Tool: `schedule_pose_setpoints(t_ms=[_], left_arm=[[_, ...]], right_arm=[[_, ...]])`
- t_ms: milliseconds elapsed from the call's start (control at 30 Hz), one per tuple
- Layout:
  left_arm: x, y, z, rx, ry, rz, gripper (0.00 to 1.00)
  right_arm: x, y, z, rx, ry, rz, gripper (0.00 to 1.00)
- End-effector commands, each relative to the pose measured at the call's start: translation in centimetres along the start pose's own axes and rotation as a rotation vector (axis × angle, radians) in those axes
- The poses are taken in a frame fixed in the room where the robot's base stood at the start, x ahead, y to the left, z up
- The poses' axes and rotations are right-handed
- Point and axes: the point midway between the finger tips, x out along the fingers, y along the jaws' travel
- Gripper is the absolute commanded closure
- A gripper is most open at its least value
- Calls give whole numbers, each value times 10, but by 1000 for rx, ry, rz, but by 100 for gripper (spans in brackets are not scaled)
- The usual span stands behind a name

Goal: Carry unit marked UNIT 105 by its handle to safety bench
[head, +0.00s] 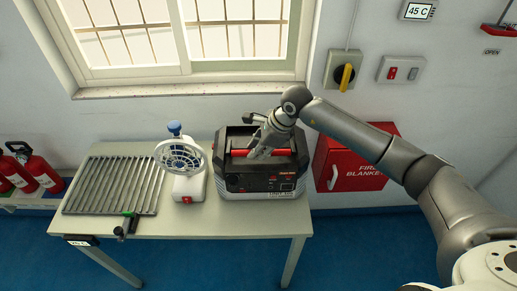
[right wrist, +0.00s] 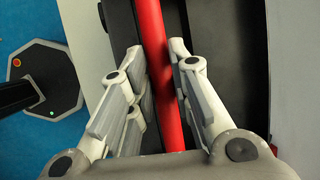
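A black unit (head: 262,182) with a red bar handle (head: 279,153) stands upright on the right part of a pale table (head: 222,222). A small label on its lower front is too small to read surely. My right gripper (head: 262,150) is over the handle. In the right wrist view the red handle (right wrist: 155,60) runs between the two fingers of my right gripper (right wrist: 163,75), which are parted on either side of it. A firm grip on it does not show. My left gripper is not in view.
A white fan (head: 186,188) stands just left of the unit. A slatted metal rack (head: 112,185) and a green-and-black clamp (head: 128,225) are further left. A red fire blanket box (head: 357,172) hangs right of the table. Red extinguishers (head: 40,172) stand far left.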

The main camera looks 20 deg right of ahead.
Motion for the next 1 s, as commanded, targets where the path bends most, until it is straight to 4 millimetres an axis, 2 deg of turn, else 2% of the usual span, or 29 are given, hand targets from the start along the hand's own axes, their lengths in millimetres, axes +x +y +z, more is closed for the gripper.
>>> schedule_pose_setpoints(t_ms=[433,1000], left_arm=[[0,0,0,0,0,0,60],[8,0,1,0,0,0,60]], right_arm=[[-14,-12,5,0,0,-6,84],[-25,-33,10,2,2,-7,76]])
